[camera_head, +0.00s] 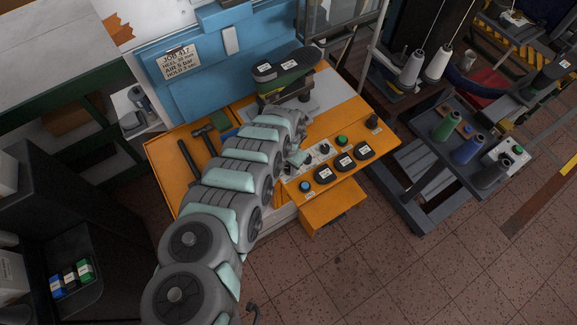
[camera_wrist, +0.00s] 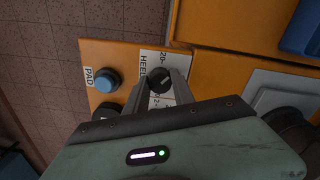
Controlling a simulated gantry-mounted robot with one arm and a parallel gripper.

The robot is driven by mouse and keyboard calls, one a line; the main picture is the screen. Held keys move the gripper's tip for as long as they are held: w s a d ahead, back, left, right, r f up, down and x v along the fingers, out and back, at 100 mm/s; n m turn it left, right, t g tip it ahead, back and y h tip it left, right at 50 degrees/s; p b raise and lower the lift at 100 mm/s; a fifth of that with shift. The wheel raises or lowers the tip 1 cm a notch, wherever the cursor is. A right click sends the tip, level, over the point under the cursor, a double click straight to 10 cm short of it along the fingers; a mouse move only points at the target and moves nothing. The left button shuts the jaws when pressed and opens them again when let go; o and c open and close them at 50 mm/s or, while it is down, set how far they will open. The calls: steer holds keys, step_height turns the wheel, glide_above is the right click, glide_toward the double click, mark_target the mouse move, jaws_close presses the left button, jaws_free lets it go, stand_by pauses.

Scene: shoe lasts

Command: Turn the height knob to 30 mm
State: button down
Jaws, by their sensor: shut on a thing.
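In the wrist view a round black knob (camera_wrist: 160,79) sits on a white scale plate (camera_wrist: 152,60) that reads "HEEL" and "20-". The fingers of my gripper (camera_wrist: 161,86) are on either side of this knob and shut on it. A pale mark shows on the knob's top, but I cannot read which number it points to. The rest of the scale is hidden behind the fingers and gripper body. In the head view my gripper (camera_head: 299,157) is low over the orange panel, beside the white scale plate (camera_head: 318,156).
A blue button (camera_wrist: 107,80) marked "PAD" and another black part lie beside the knob. In the head view several black labelled pieces (camera_head: 344,161) and a green button (camera_head: 341,141) stand close by. A card (camera_head: 178,63) on the blue machine reads "JOB 317", with a heel line in mm.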

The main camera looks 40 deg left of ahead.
mark_target(289, 168)
steer(key=m+b, duration=0.1)
steer(key=m, duration=0.4)
steer(key=shift+m, duration=2.4)
steer(key=c, duration=1.1)
jaws_free()
steer(key=shift+o, duration=0.2)
step_height(289, 168, up, 11)
steer(key=shift+w+f, duration=0.1)
